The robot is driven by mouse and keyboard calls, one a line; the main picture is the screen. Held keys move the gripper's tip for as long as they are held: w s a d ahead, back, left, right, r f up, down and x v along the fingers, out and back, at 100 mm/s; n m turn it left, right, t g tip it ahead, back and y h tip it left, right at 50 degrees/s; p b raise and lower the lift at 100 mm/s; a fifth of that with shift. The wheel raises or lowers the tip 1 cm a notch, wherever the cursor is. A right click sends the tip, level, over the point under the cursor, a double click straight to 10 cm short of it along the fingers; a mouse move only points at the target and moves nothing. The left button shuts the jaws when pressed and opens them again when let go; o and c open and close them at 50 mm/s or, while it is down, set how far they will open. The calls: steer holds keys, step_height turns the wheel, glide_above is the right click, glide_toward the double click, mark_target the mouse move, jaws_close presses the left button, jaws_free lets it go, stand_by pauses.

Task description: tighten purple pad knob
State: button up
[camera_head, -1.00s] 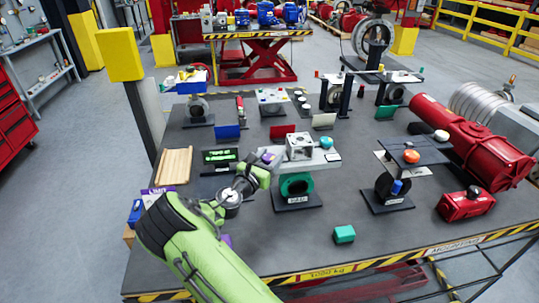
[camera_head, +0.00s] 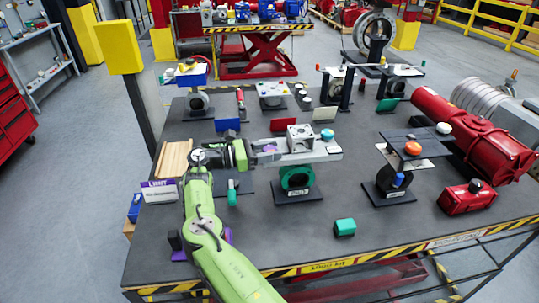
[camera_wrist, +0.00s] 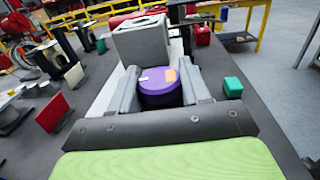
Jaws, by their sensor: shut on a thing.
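The purple pad knob (camera_wrist: 160,88) sits between the two grey fingers of my gripper (camera_wrist: 162,82) in the wrist view, with a finger on each side. A small orange and white mark shows on its top. In the head view a bit of the purple knob (camera_head: 268,148) shows at the left end of the grey plate on the valve stand. My gripper (camera_head: 270,150) reaches it from the left, almost level. The fingers are closed on the knob. A grey block (camera_head: 300,138) stands on the plate just beyond it, and a green valve ring (camera_head: 296,178) is below.
A teal block (camera_head: 345,227) lies on the table in front of the stand. Another valve stand with an orange knob (camera_head: 413,148) is to the right. A red cylinder (camera_head: 470,135) lies further right. A purple-labelled box (camera_head: 160,191) stands left of my arm.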

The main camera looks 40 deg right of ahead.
steer(key=shift+w+r+m+g+y+b, duration=0.1)
steer(key=shift+r+m+g+y+b, duration=0.25)
steer(key=shift+m+g+b, duration=0.25)
stand_by(0.3)
steer(key=o, duration=1)
steer(key=shift+d, duration=0.1)
steer(key=shift+o, duration=0.3)
steer(key=shift+f, duration=0.15)
